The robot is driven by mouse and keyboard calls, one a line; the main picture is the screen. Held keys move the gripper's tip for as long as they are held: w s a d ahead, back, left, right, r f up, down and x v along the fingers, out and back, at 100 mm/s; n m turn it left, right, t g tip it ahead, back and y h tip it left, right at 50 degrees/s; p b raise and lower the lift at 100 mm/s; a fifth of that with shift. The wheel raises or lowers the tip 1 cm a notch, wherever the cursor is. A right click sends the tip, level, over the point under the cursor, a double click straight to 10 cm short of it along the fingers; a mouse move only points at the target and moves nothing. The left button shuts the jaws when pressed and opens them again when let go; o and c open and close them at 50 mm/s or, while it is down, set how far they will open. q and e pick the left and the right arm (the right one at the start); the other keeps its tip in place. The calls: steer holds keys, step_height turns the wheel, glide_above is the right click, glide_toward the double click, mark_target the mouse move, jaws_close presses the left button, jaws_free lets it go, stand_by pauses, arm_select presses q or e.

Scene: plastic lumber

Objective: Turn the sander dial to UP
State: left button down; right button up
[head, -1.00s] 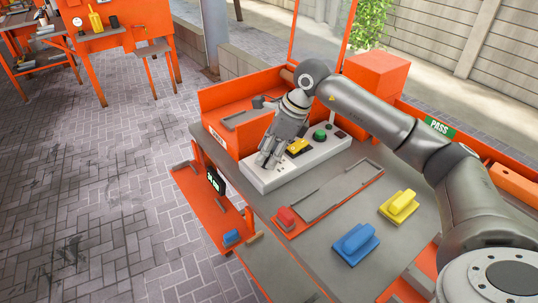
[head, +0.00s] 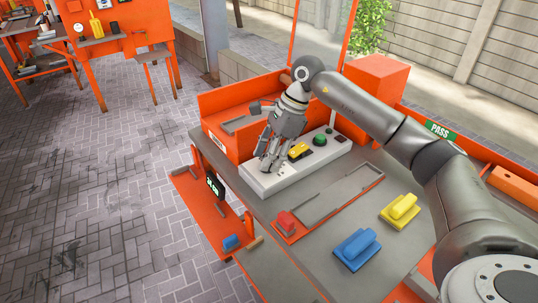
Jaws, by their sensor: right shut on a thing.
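A light grey control panel (head: 293,172) lies on the workbench (head: 322,255), with a yellow control (head: 299,151) and a green button (head: 320,140) on its top. My right gripper (head: 269,163) points down at the left end of the panel. It is shut on a small part there, which the fingers hide; I take this to be the dial. Its setting and markings cannot be read. My left gripper is not in view.
Right of the panel are a grey tray (head: 345,193), a red block (head: 286,221), a blue block (head: 357,249) and a yellow block (head: 400,209). An orange bin (head: 217,138) stands behind the panel. A side shelf with a small display (head: 215,186) is on the left.

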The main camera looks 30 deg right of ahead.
steer(key=o, duration=1)
steer(key=v, duration=1.2)
